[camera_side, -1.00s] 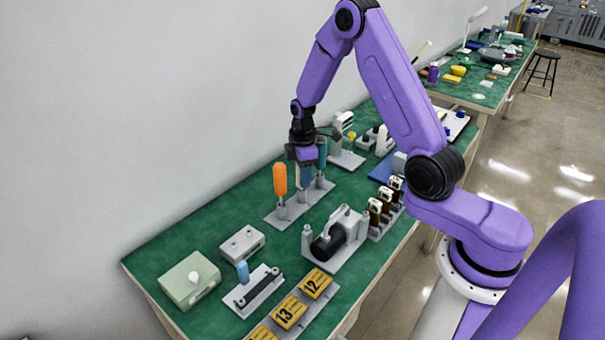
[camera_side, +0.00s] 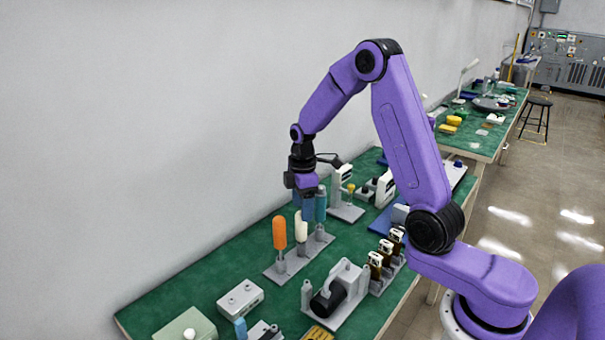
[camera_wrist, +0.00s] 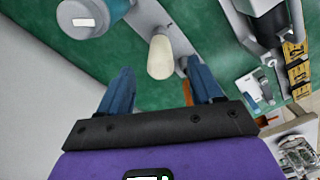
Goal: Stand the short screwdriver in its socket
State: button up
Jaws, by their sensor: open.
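A grey socket rack (camera_side: 270,271) holds three handled tools in a row. An orange-handled one (camera_side: 279,233) stands at the near end, a cream-handled one (camera_side: 301,228) in the middle and a teal-handled one (camera_side: 320,207) at the far end. The cream one looks like the short screwdriver; it stands upright in its socket. My gripper (camera_side: 303,213) is open and empty just above the cream handle. In the wrist view the cream handle (camera_wrist: 160,57) shows beyond the gap between my blue fingers (camera_wrist: 162,88), with the teal handle (camera_wrist: 90,15) to the left.
A grey pump unit (camera_side: 343,292) with a black cylinder stands to the right of the rack. Several small brown bottles (camera_side: 386,250) stand beyond it. A white block (camera_side: 240,298) sits nearer on the green bench. A white upright device (camera_side: 343,190) stands behind the rack.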

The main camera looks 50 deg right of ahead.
notch_tip(320, 180, up, 10)
dwell(0.4)
jog(key=s+a, duration=1.2)
jog(key=s+f, duration=0.1)
jog(key=s, duration=1.8)
jog(key=shift+s+n, duration=0.25)
jog(key=shift+n, duration=0.15)
